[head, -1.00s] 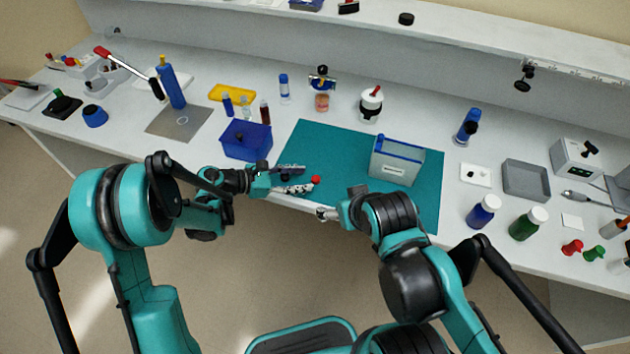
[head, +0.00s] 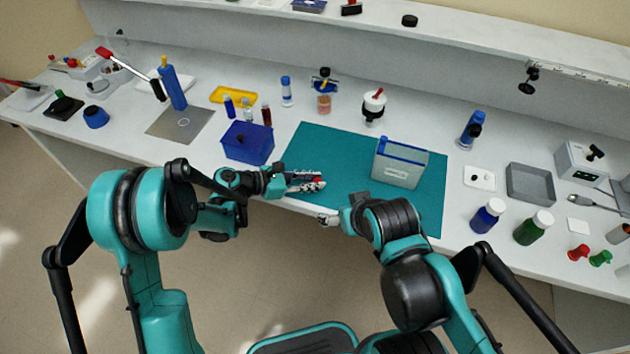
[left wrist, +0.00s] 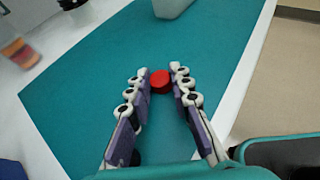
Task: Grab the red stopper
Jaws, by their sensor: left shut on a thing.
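The small red stopper (head: 318,180) is at the front left part of the teal mat (head: 341,146). In the left wrist view the red stopper (left wrist: 161,81) sits between the tips of my left gripper (left wrist: 159,84). In the head view my left gripper (head: 311,181) comes in from the left and is shut on the stopper; the fingers hide part of it. My right gripper (head: 326,219) is at the mat's front edge, and its finger opening is too small to tell.
A grey box with a blue rim (head: 399,164) stands on the mat to the right. A blue bin (head: 247,143) stands left of the mat. Another red stopper (head: 578,253) and a green one (head: 600,258) lie far right. The mat's middle is clear.

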